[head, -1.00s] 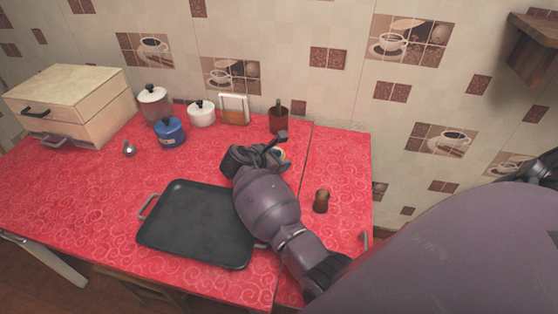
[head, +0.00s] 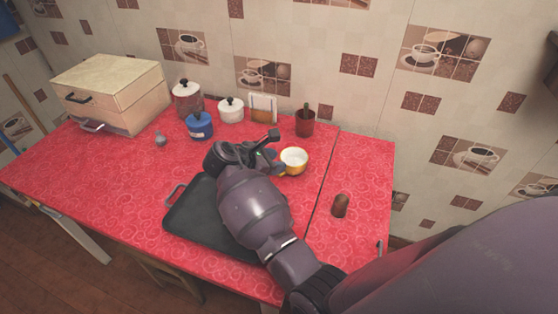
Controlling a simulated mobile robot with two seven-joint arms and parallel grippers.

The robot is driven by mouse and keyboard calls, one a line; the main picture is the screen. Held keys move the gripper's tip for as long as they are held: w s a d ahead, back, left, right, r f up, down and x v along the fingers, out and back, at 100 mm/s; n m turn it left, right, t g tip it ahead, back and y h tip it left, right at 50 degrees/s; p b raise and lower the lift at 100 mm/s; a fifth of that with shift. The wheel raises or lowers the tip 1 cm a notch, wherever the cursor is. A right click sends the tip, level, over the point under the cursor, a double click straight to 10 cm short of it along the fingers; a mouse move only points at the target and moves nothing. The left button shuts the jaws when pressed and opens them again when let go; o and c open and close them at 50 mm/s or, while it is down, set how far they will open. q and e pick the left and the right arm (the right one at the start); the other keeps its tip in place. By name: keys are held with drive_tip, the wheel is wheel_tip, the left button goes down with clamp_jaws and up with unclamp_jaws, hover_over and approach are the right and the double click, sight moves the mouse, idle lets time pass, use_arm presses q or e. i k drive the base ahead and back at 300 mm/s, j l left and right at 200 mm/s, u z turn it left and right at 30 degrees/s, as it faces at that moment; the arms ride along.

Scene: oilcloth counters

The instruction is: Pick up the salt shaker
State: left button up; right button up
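A small grey metallic shaker (head: 160,139) stands on the red counter, in front of the drawer box. A small brown wooden shaker-like piece (head: 340,205) stands on the right part of the counter. I cannot tell for sure which of the two is the salt shaker. My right gripper (head: 274,150) is over the counter, above the far edge of the black tray and just left of a yellow cup. It is apart from both small pieces. Its fingers are partly hidden by my wrist, so their opening is unclear. My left gripper is out of view.
A black tray (head: 190,222) lies under my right arm. The yellow cup (head: 294,160) is close beside the gripper. A blue pot (head: 199,127), white pot (head: 231,112), tall canister (head: 187,100), dark red cup (head: 305,123) and drawer box (head: 115,92) stand along the back.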

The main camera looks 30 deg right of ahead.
sight(339, 208)
drive_tip(key=j, duration=0.75)
drive_tip(key=k+j, duration=0.1)
drive_tip(key=j, duration=0.65)
